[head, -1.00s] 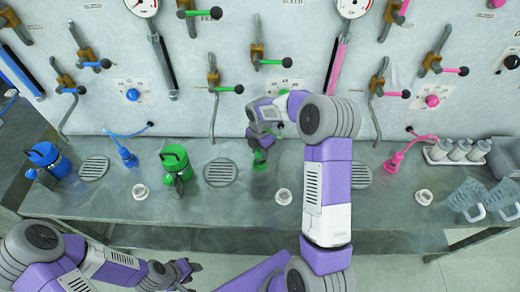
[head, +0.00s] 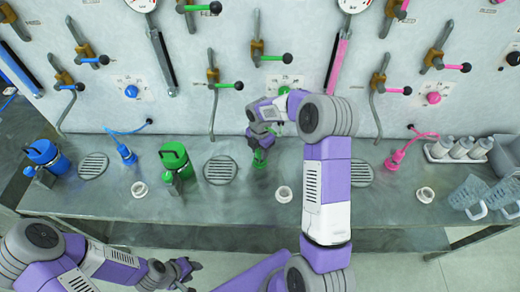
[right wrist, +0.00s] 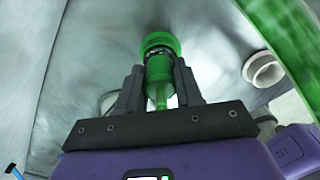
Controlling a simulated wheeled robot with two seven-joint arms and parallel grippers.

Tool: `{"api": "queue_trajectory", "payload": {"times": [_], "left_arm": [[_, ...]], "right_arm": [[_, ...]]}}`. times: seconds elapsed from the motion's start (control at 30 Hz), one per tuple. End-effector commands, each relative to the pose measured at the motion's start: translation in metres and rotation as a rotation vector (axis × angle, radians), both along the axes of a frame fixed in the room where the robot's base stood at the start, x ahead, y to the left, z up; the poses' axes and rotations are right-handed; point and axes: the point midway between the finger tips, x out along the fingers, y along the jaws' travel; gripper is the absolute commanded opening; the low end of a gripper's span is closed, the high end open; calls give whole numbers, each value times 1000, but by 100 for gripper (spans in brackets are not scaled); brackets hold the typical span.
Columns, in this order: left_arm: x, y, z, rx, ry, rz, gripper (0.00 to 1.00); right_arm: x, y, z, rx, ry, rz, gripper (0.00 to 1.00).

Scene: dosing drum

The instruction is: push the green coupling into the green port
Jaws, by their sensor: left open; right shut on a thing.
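The green coupling (head: 260,158) is upright, low over the bench, in my right gripper (head: 263,141). In the right wrist view the coupling (right wrist: 160,68) sits between the two dark fingers of my right gripper (right wrist: 160,88), which are shut on it. A green drum (head: 176,160) stands on the bench to the left, with a small green fitting (head: 168,178) at its front, which may be the green port. The coupling is apart from that fitting. My left gripper (head: 186,271) is open and empty in front of the bench.
A blue drum (head: 48,158), a blue coupling (head: 127,155) and a pink coupling (head: 394,160) stand on the bench. White rings (head: 283,194) lie along its front. Bottles (head: 460,148) and clear jugs (head: 467,195) are at right. A valve panel (head: 220,50) rises behind.

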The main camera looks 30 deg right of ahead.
Motion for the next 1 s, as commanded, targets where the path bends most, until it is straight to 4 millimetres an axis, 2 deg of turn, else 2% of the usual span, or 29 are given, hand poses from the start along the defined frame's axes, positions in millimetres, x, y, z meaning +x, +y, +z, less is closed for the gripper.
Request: {"api": "queue_trajectory", "payload": {"times": [0.23, 0.27, 0.43, 0.77, 1.0], "left_arm": [[0, 0, 0, 0, 0, 0, 43], [0, 0, 0, 0, 0, 0, 43], [0, 0, 0, 0, 0, 0, 43], [0, 0, 1, 0, 0, 0, 43], [0, 0, 15, 0, 0, 0, 43]], "right_arm": [[0, 0, 0, 0, -1, 0, 3], [0, 0, 0, 0, -1, 0, 40], [0, 0, 0, 0, 0, 0, 65], [0, 0, 1, 0, 0, 0, 65], [0, 0, 19, 0, 0, 0, 65]]}}
